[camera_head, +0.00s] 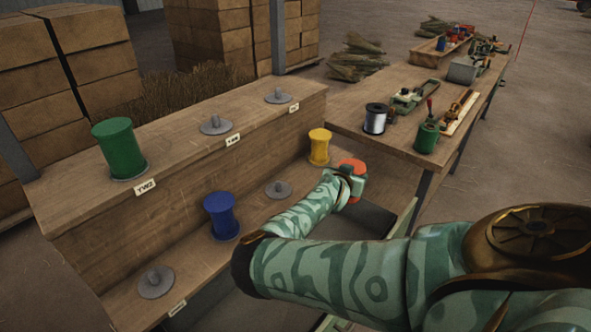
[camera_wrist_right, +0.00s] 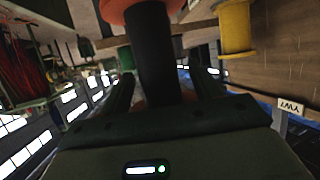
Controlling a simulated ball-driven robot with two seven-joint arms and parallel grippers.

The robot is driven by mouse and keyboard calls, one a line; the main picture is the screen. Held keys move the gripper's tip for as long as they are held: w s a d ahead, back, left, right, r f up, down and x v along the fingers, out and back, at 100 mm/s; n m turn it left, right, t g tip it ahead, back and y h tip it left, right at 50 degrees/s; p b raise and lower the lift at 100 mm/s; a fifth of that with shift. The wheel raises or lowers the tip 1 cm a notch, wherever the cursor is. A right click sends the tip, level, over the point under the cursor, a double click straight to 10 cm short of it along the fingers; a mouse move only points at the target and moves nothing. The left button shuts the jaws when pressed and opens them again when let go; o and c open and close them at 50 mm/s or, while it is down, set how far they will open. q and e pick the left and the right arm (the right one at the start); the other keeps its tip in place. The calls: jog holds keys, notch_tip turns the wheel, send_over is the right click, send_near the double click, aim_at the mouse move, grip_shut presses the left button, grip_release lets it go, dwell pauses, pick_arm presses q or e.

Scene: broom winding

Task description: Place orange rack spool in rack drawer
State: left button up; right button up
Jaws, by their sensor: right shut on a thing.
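The orange spool (camera_head: 352,166) is held at the end of my right arm, in front of the rack's lower shelf at its right end. My right gripper (camera_head: 349,181) is shut on it. In the right wrist view the orange flange (camera_wrist_right: 135,8) and dark core (camera_wrist_right: 157,60) of the spool sit between the fingers. A grey, open drawer-like space (camera_head: 372,222) shows below the lower shelf, partly hidden behind my right arm. My left gripper is not in view.
The wooden rack holds a green spool (camera_head: 119,148) above, and blue (camera_head: 221,215) and yellow (camera_head: 319,147) spools below. Empty pegs stand at the upper middle (camera_head: 215,125), upper right (camera_head: 278,95), lower left (camera_head: 156,282) and lower middle (camera_head: 278,189). A workbench (camera_head: 365,108) with tools stands right.

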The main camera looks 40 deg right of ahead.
jog(key=w+a+f+m+g+b, duration=0.1)
jog(key=a+f+m+g+b, duration=0.2)
jog(key=a+f, duration=1.7)
jog(key=shift+h, duration=0.3)
jog(key=f+b, duration=0.2)
jog(key=f, duration=0.1)
jog(key=f+b, duration=0.2)
jog(key=b, duration=0.1)
jog(key=f+b, duration=0.2)
jog(key=f, duration=0.1)
jog(key=shift+a+f+b, duration=0.35)
jog(key=shift+b, duration=0.05)
jog(key=shift+w+r, duration=0.1)
jog(key=shift+r, duration=0.15)
jog(key=shift+f, duration=0.2)
jog(key=o, duration=1)
jog(key=shift+c, duration=0.2)
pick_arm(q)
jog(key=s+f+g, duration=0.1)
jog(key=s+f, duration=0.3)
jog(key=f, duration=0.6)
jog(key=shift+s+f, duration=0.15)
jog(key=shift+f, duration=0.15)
pick_arm(e)
jog(key=shift+r, duration=0.1)
